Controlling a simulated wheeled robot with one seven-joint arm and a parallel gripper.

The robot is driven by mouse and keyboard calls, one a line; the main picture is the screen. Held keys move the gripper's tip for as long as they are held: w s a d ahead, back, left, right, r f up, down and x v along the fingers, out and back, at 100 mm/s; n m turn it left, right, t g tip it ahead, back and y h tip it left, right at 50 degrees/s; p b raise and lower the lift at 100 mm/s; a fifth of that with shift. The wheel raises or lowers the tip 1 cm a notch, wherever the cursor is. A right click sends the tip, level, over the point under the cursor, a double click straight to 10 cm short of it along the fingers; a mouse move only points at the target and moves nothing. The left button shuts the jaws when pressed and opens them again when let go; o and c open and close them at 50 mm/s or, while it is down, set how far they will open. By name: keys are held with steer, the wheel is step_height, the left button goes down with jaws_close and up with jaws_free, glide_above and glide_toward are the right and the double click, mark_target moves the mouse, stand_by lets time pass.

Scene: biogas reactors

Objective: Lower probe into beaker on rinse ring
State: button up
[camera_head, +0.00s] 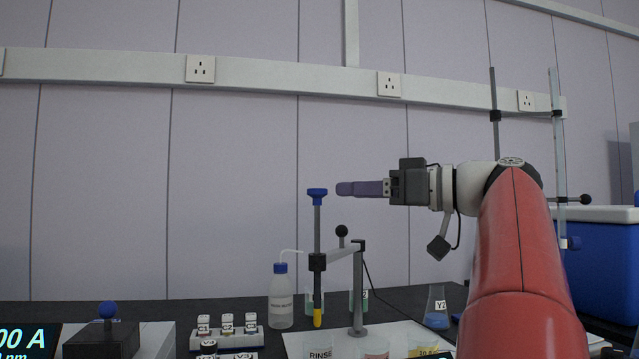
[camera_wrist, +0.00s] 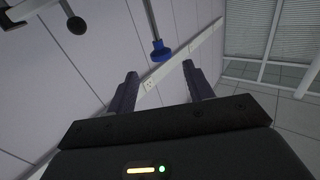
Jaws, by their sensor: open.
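The probe is an upright grey rod with a blue cap (camera_head: 317,195) and a yellow lower end (camera_head: 317,318). A black clip (camera_head: 317,262) on the arm of a grey stand (camera_head: 358,290) holds it. A beaker marked RINSE (camera_head: 320,352) stands at the bottom edge, below the probe tip, cut off by the frame. The rinse ring cannot be made out. My gripper (camera_head: 343,188) is open and empty, level with the cap and just right of it. In the wrist view, the cap (camera_wrist: 160,51) shows just beyond and between my open fingertips (camera_wrist: 159,72).
Two more beakers (camera_head: 373,348) (camera_head: 424,350) stand right of the RINSE beaker. A wash bottle (camera_head: 281,300) stands left of the probe, near a rack of small vials (camera_head: 227,338). A flask marked Y2 (camera_head: 437,308) and a blue cooler box (camera_head: 597,260) are at right.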

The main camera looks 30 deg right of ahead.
mark_target(318, 192)
steer(key=shift+n, duration=0.3)
steer(key=x, duration=0.7)
steer(key=shift+w+a, duration=0.3)
jaws_close()
